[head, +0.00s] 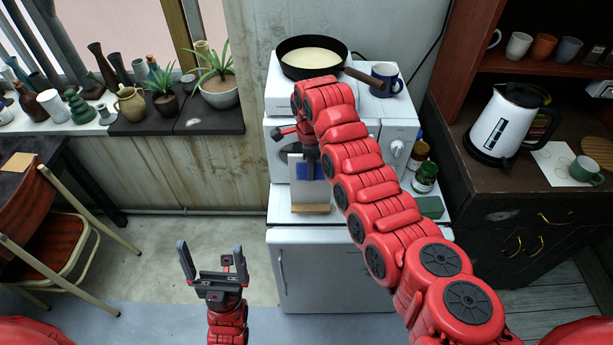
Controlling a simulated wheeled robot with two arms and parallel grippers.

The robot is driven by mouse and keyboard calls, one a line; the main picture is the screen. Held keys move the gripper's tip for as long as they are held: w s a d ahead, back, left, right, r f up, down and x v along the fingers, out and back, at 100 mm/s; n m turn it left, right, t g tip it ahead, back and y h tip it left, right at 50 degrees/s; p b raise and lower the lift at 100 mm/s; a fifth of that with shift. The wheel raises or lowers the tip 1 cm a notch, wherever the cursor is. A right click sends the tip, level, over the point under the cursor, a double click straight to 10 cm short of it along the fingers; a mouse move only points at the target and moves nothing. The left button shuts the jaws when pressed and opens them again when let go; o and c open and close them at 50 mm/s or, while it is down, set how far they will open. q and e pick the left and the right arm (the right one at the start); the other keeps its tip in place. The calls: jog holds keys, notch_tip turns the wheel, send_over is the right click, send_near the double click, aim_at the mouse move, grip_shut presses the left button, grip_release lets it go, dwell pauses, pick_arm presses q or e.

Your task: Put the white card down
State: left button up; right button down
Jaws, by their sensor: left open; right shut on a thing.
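The white card (296,186), with a blue patch, is upright in front of the microwave-like white appliance. My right gripper (307,158) points down at its top edge and is shut on it. The card's lower edge meets or hangs just in front of a light wooden piece (310,208) on the white cabinet top; I cannot tell if they touch. My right arm hides part of the area to the right of the card. My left gripper (213,262) is open and empty, low over the floor, left of the cabinet.
A black pan (312,43) and a dark blue mug (385,80) stand on the appliances above. Green-labelled jars (425,178) and a green block (430,207) are to the right of my arm. A kettle (507,125) stands at right. A chair (45,235) is at left.

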aim_at(306, 176)
jog(key=shift+w+a, duration=0.3)
jog(key=shift+a, duration=0.25)
notch_tip(306, 176, down, 2)
jog(key=shift+f+p, duration=0.15)
jog(key=shift+p, duration=0.75)
jog(key=shift+f, duration=0.6)
jog(key=c, duration=0.9)
grip_release()
